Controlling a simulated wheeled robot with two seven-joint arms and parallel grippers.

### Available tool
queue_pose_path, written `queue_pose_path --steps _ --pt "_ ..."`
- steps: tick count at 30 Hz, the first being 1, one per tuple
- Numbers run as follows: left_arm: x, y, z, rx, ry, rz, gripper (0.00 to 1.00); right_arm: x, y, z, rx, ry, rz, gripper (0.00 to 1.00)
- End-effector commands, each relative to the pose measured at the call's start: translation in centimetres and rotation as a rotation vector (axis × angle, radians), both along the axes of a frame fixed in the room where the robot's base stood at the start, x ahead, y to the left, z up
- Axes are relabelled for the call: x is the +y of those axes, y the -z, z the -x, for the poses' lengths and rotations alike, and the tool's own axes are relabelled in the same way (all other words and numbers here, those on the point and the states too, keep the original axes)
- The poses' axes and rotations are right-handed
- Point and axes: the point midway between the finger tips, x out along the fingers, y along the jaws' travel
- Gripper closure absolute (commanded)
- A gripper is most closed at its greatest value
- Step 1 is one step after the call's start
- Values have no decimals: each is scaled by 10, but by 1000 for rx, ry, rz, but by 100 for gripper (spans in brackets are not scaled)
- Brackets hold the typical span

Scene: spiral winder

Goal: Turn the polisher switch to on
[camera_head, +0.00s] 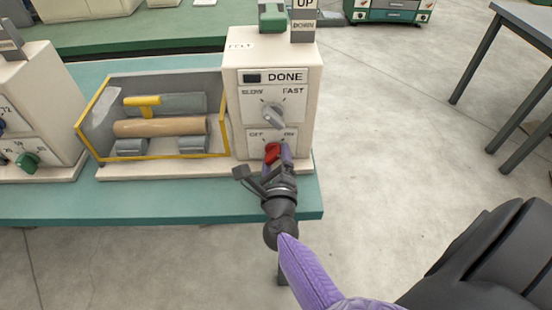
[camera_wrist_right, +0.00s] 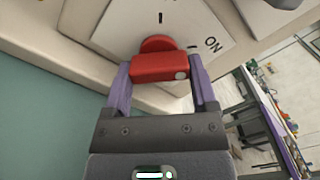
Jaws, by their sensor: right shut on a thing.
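The polisher switch is a red knob (camera_head: 271,152) low on the front of the cream control box, on a white plate with OFF at left and ON at right. My right gripper (camera_head: 279,157) is at the knob from the front. In the right wrist view the red knob (camera_wrist_right: 160,68) sits between my two purple fingers (camera_wrist_right: 162,85), which are shut on it. A pale dot shows near the knob's right end there, and the ON label lies up and to its right. I cannot tell exactly which mark the knob points to. My left gripper is not in view.
A grey SLOW/FAST dial (camera_head: 273,115) and a DONE panel (camera_head: 273,77) are above the switch. A yellow-framed bay (camera_head: 81,125) with a wooden roller (camera_head: 160,127) is at left. The green bench edge (camera_head: 150,213) is below; open floor lies right.

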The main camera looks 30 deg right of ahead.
Motion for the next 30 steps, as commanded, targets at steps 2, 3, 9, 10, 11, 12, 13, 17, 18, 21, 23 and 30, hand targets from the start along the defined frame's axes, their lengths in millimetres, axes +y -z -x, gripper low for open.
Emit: queue_pose_path --steps 2,3,9,10,11,12,13,17,18,21,23,30 --pt "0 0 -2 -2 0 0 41 1 1 0 1 0 -5 85" --pt "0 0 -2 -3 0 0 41 1 1 0 0 0 -6 85" --pt "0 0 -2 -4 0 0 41 1 1 0 0 0 -6 18" --pt "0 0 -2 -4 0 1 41 1 1 0 1 0 -5 12" --pt "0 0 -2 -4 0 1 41 1 1 0 1 0 -5 5" --pt "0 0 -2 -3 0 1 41 0 1 0 0 0 -5 0" --pt "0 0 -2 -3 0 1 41 0 1 0 1 0 -4 0" --pt "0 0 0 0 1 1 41 0 1 0 0 0 -2 0" --pt "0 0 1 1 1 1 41 0 1 0 0 0 -2 0" --pt "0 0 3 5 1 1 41 0 0 0 0 0 -2 0" --pt "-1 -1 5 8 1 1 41 0 0 0 4 0 4 0" --pt "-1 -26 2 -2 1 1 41 -1 -9 0 257 -1 419 0"
